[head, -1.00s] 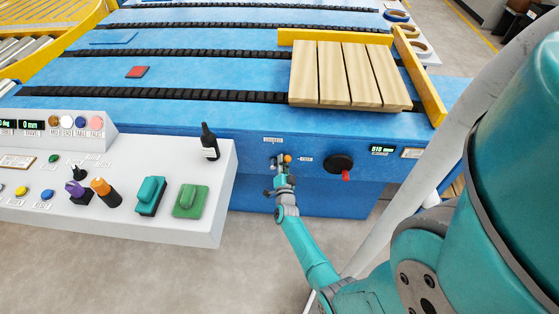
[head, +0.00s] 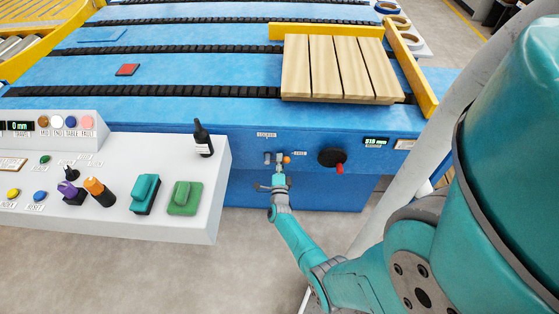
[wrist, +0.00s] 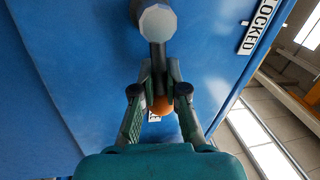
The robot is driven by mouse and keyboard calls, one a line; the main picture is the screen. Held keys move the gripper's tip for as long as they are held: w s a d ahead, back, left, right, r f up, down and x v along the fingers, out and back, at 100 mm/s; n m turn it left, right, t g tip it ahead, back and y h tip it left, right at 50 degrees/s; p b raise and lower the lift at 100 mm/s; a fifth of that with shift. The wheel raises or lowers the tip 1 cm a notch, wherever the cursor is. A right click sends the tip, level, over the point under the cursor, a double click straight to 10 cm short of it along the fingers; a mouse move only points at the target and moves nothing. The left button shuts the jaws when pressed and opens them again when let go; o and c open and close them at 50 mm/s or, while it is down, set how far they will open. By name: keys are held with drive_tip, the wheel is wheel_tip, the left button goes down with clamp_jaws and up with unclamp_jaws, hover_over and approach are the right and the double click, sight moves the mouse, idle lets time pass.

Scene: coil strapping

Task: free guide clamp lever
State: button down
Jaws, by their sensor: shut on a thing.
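The guide clamp lever is on the blue front panel. In the head view its orange knob (head: 287,160) is to the right of the grey hub, close to the FREE label (head: 299,153). The LOCKED label (head: 266,135) is above the hub; it also shows in the wrist view (wrist: 258,25). In the wrist view the grey hub (wrist: 157,22) is at the top and the orange knob (wrist: 160,105) sits between my fingers, partly covering a small label. My gripper (wrist: 160,80) is shut on the lever near its knob; it also shows in the head view (head: 279,180).
A wooden pallet (head: 340,68) lies on the blue conveyor above.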

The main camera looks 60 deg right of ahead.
drive_tip(key=shift+s+d+r, duration=0.15)
drive_tip(key=shift+s+d, duration=0.05)
drive_tip(key=shift+d, duration=0.05)
drive_tip(key=c, duration=1.1)
unclamp_jaws()
drive_tip(key=shift+s, duration=0.1)
drive_tip(key=shift+c, duration=0.2)
drive_tip(key=shift+a, duration=0.1)
drive_tip(key=shift+a+f, duration=0.2)
drive_tip(key=shift+a, duration=0.05)
drive_tip(key=v, duration=1.1)
drive_tip(key=shift+a, duration=0.15)
